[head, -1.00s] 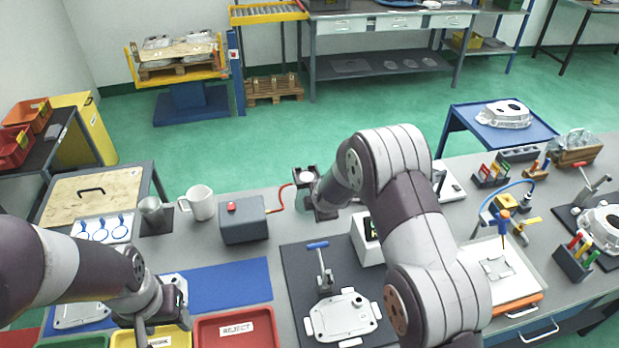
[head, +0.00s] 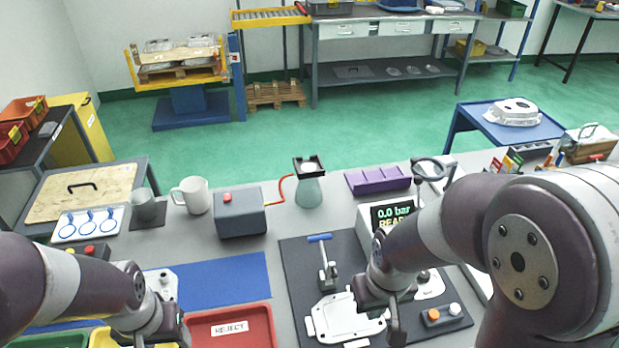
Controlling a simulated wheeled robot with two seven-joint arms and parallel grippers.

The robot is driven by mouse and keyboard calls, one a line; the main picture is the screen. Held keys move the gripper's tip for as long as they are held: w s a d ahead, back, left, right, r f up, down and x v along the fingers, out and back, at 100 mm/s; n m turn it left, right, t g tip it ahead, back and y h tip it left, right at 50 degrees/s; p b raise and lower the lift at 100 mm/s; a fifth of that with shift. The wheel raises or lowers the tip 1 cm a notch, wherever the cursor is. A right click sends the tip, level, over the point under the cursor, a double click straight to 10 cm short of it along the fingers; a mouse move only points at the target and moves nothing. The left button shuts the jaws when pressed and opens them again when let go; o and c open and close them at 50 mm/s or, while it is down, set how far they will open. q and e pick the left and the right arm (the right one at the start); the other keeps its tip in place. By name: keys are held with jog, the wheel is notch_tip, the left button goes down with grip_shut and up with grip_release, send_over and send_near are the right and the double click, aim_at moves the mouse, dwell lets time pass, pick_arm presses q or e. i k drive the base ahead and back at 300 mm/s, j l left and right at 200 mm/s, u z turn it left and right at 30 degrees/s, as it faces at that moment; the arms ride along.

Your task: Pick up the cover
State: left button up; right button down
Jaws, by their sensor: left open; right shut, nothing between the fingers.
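A pale metal cover (head: 338,316) lies flat on the dark mat, beside a blue-handled clamp (head: 327,265). My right gripper (head: 394,322) is shut and empty at the cover's right edge and hides part of it; I cannot tell whether they touch. Another pale casting (head: 167,281) lies on the blue mat, partly hidden by my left arm. My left gripper (head: 160,338) is open, low at the front left over the yellow tray, its fingers partly cut off by the frame edge.
A red REJECT tray (head: 262,318) stands between the grippers. A gauge unit with a display (head: 393,214) stands behind my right gripper, and a button box (head: 441,315) to its right. A grey box (head: 240,215), a white mug (head: 194,195) and a purple rack (head: 378,181) stand further back.

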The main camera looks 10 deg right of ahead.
aim_at(337, 319)
jog(key=k+l+u, duration=0.1)
jog(key=l+u, duration=0.25)
jog(key=k+l+u, duration=0.2)
jog(key=l+u, duration=0.2)
jog(key=k+l+u, duration=0.2)
jog(key=l+u, duration=0.15)
